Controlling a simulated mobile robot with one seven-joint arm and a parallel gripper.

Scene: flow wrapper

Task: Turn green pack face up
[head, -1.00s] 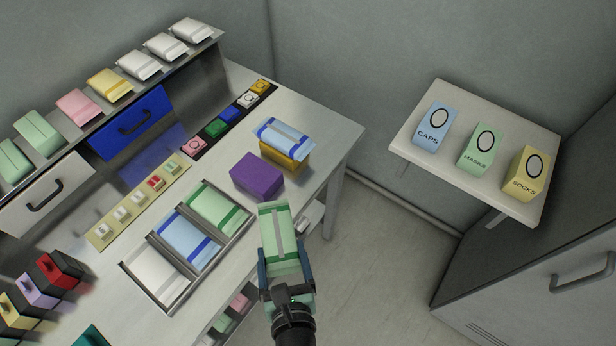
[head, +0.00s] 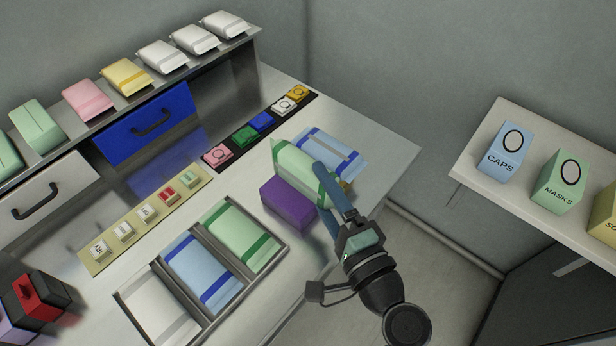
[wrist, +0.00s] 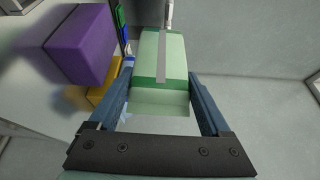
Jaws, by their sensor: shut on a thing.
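My gripper (head: 335,190) is shut on the green pack (head: 295,170), which is light green with dark green end bands. The pack is held in the air, tilted, over the purple block (head: 285,203) and hides part of it. A plain side shows to the head camera. In the wrist view the held pack (wrist: 175,55) lies between the two blue fingers, and a grey lengthwise stripe shows on the side toward that camera. Whether the pack touches the block is unclear.
A blue-and-white pack (head: 335,150) lies behind the held pack, on a mostly hidden yellow block. A compartment tray (head: 205,308) holds white, blue and green packs. Coloured buttons and a shelf of packs line the back. The table's right corner is clear.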

